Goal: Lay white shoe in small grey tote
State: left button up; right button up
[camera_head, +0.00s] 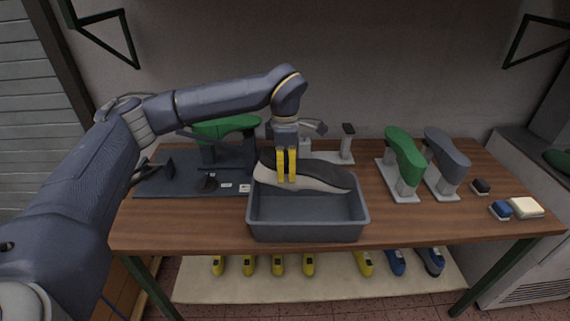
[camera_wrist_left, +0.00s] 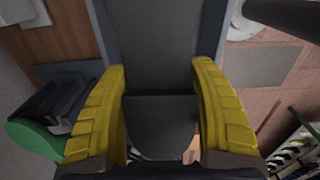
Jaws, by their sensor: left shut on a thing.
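The shoe (camera_head: 325,178) has a dark upper and a pale, whitish lower side. My left gripper (camera_head: 286,180) points down and is shut on it, with yellow fingers around its left part. The shoe lies lengthwise over the back of the small grey tote (camera_head: 308,232), covering part of its back rim; how high it is cannot be told. The tote looks empty and stands at the table's front edge. In the left wrist view, the dark shoe (camera_wrist_left: 160,122) sits between the two fingers, with grey surface beyond it. My right gripper is not in view.
A green last (camera_head: 404,157) and a grey last (camera_head: 446,158) stand on pale bases at right. Blue and cream blocks lie at far right. Table is clear just right of the tote.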

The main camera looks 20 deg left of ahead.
pick_arm(q)
jog(key=shift+f, duration=1.85)
jog(key=shift+f, duration=0.15)
jog(key=o, duration=1.6)
jog(key=shift+c, duration=0.2)
notch_tip(320, 180, up, 12)
jog(key=shift+s, duration=0.1)
